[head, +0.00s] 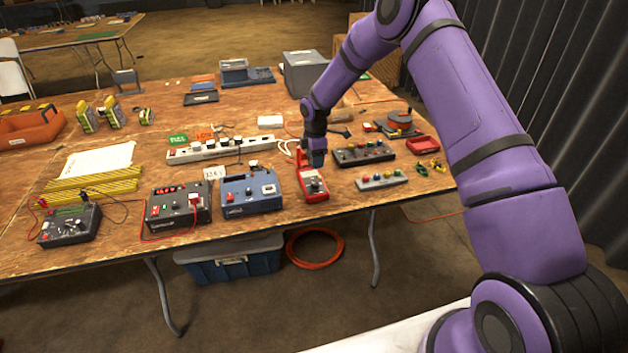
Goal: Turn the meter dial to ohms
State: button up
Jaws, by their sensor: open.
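A red handheld meter (313,186) lies near the table's front edge, right of a blue box with knobs. Its face is small in the head view, and I cannot read where its dial points. My gripper (316,160) is at the far end of my purple arm, just above the meter's upper part. The jaws are open, but they show very small and dark against the things behind. I cannot tell whether they touch the meter or its dial.
A blue instrument box (249,192) stands just left of the meter. A grey strip with coloured buttons (381,180) and a black one (364,153) lie to the right. A white power strip (219,150) lies behind. A black box with a red display (178,207) stands further left.

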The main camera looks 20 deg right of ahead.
aim_at(315, 183)
notch_tip(315, 183, down, 10)
jog(key=shift+f, duration=0.25)
dwell(0.4)
jog(key=c, duration=0.9)
